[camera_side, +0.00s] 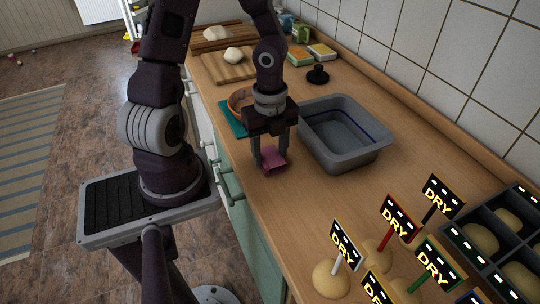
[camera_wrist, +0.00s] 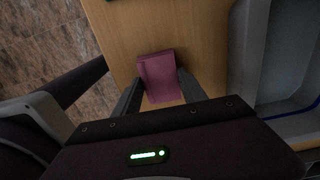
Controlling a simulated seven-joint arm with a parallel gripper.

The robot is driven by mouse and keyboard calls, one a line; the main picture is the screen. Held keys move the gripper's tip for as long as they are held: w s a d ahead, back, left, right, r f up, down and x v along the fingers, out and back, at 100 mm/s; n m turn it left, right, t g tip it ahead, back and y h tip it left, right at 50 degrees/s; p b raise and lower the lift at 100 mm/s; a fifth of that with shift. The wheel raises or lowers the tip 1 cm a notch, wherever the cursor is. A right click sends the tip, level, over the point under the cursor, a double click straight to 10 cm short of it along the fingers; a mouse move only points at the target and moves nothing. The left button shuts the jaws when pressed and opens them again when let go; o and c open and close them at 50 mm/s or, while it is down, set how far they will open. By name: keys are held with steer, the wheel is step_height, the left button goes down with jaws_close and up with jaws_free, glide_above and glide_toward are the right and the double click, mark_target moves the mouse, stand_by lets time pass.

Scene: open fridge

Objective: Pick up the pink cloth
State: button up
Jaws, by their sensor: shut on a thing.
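The pink cloth (camera_side: 274,161) is a small folded piece on the wooden counter, left of the grey basin. In the wrist view the cloth (camera_wrist: 160,76) lies between the two fingers, with its far edge sticking out beyond them. My gripper (camera_side: 271,160) points down with its fingers on either side of the cloth, and is shut on it. It also shows in the wrist view (camera_wrist: 160,98). The cloth is at or very near the counter surface; whether it touches the wood I cannot tell.
A grey basin (camera_side: 381,152) stands close to the right of my gripper. A teal board (camera_side: 232,118) with an orange bowl (camera_side: 239,100) is behind it. Dough lumps with DRY signs (camera_side: 345,243) fill the near right. The counter (camera_side: 305,205) in front is clear.

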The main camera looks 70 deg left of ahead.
mark_target(269, 154)
step_height(269, 154, up, 10)
stand_by(0.5)
